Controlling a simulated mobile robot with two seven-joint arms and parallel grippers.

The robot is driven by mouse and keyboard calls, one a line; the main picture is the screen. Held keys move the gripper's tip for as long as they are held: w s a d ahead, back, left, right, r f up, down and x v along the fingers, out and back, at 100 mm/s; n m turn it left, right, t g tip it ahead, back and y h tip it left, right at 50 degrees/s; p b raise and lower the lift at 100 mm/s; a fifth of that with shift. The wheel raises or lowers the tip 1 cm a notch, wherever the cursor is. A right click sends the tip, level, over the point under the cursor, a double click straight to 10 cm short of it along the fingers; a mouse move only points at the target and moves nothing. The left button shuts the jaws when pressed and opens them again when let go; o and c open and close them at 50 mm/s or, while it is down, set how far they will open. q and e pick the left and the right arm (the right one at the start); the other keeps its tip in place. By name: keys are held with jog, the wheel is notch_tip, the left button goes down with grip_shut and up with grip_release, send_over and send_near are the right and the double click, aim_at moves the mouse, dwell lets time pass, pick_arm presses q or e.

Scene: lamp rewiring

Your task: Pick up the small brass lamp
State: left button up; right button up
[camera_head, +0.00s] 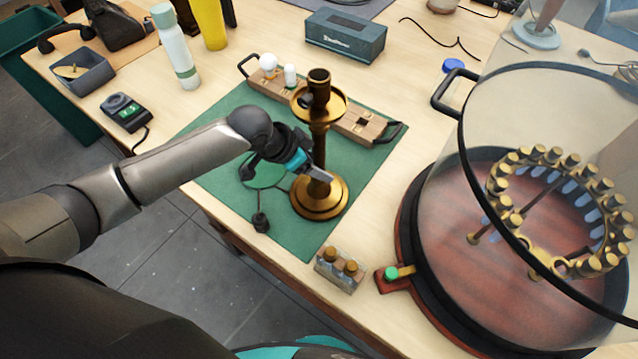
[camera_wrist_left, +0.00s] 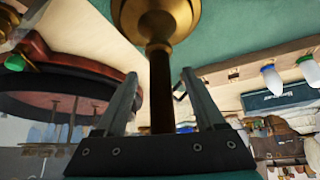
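The small brass lamp (camera_head: 319,140) stands upright on a green mat (camera_head: 365,185), with a round base, a slim stem and a wide cup below its top. My left gripper (camera_head: 320,174) reaches in from the left at the lower stem, just above the base. In the left wrist view the dark stem (camera_wrist_left: 161,92) runs between the two fingers of my left gripper (camera_wrist_left: 159,76). A gap shows on each side, so the gripper is open around the stem. My right gripper is not in view.
A wooden board with bulbs and black handles (camera_head: 360,124) lies just behind the lamp. A small block with brass knobs (camera_head: 340,270) sits at the table's front edge. A large glass-covered round stand (camera_head: 440,270) fills the right. A bottle (camera_head: 178,50) stands back left.

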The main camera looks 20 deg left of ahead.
pick_arm(q)
grip_shut()
dwell(0.3)
dwell(0.9)
jog(key=shift+w+r, duration=0.1)
jog(key=shift+r, duration=0.1)
